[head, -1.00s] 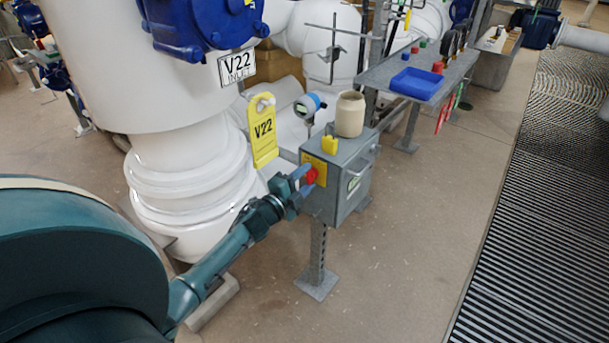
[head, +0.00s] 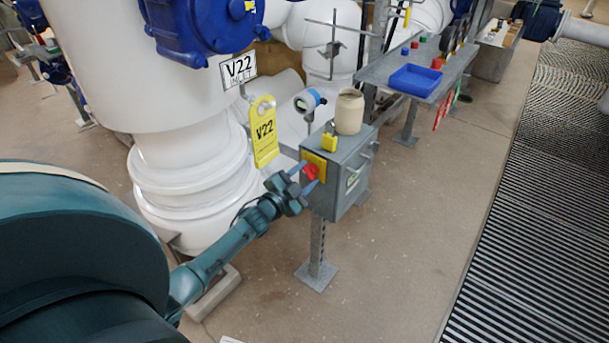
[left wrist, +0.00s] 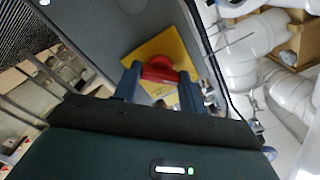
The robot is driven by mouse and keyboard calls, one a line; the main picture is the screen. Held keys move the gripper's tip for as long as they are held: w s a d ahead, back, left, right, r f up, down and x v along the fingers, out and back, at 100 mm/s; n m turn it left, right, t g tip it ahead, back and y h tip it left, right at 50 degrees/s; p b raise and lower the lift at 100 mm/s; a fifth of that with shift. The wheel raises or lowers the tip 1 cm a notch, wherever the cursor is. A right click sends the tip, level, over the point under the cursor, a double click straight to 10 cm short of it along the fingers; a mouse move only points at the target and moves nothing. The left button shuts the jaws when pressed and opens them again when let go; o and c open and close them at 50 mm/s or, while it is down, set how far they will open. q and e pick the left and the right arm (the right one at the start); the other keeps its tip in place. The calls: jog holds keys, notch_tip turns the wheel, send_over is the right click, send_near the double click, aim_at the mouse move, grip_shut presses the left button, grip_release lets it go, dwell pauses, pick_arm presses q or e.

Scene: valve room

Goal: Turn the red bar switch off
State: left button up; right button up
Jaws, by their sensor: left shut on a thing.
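The red bar switch (head: 311,172) sits on a yellow plate (head: 319,161) on the front of a grey box (head: 341,199) on a post. My left gripper (head: 304,179) is at the switch, its blue fingers on either side of the red bar. In the left wrist view, the red switch (left wrist: 160,71) lies between the two fingertips (left wrist: 159,82), with the yellow plate behind it. The gripper is shut on the switch. The bar's exact angle is partly hidden by the fingers. My right gripper is not in view.
On top of the box are a yellow padlock (head: 329,142) and a beige jar (head: 349,111). A bench with a blue tray (head: 415,81) stands behind. Floor to the right is clear.

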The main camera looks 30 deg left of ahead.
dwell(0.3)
pick_arm(q)
jog(key=o, duration=1)
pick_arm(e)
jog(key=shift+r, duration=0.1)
pick_arm(q)
jog(key=shift+s, duration=0.15)
jog(key=s+p, duration=0.1)
jog(key=s, duration=0.7)
jog(key=s+a+p, duration=0.1)
jog(key=s, duration=0.4)
jog(key=shift+p, duration=0.3)
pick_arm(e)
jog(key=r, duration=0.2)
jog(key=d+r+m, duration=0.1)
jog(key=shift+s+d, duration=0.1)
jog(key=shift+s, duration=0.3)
pick_arm(q)
jog(key=shift+w, duration=0.1)
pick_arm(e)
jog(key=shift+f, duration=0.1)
